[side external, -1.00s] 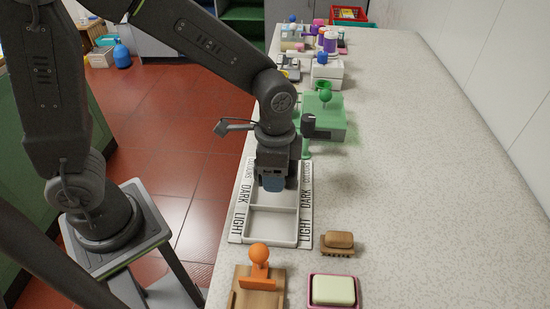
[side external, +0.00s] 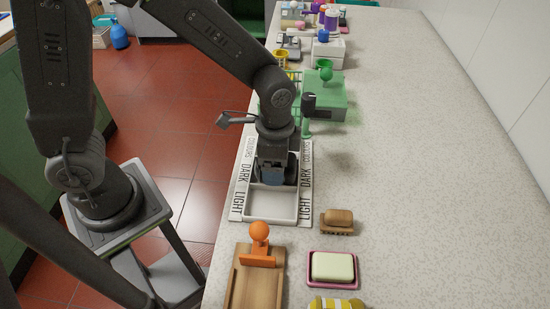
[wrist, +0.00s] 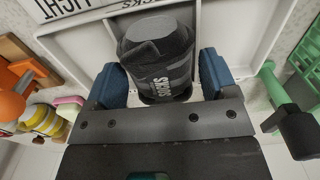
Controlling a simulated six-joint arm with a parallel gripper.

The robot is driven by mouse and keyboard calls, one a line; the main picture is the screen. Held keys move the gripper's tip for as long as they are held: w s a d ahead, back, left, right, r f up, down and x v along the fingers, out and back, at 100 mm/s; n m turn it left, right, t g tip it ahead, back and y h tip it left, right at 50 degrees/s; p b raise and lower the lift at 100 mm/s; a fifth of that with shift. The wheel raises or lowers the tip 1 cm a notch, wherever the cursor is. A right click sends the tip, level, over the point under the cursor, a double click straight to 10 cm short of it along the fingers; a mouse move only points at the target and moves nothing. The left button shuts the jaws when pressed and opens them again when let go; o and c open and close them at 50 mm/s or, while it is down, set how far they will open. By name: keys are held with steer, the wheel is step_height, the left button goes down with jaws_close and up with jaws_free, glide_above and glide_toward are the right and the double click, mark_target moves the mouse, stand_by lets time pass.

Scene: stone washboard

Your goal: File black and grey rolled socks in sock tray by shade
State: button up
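The white sock tray (side external: 270,207) lies on the counter with LIGHT, DARK and COLOURS labels along its sides. Its front LIGHT compartment is empty. My gripper (side external: 273,178) points down over the DARK compartment, just behind the divider, and hides most of it. In the wrist view a dark rolled sock (wrist: 160,50), near black with a band marked SOCKS, sits between the blue fingers of my gripper (wrist: 160,80). I cannot tell whether the sock touches the tray floor. No other sock is clearly visible.
A wooden stand with an orange knob (side external: 260,232), a pink soap dish (side external: 332,268), a brush (side external: 337,220) and a yellow item (side external: 335,303) are in front. A green block (side external: 325,95) stands close behind the tray. The counter to the right is clear.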

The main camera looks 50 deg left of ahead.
steer(key=shift+o, duration=0.6)
steer(key=shift+r, duration=0.1)
step_height(320, 180, up, 13)
steer(key=s+a+r+n+t, duration=0.3)
steer(key=s+a+n+t, duration=0.2)
steer(key=s+a+n, duration=0.4)
steer(key=shift+s+a+r+t, duration=0.3)
steer(key=shift+s+a, duration=0.4)
steer(key=shift+s, duration=0.05)
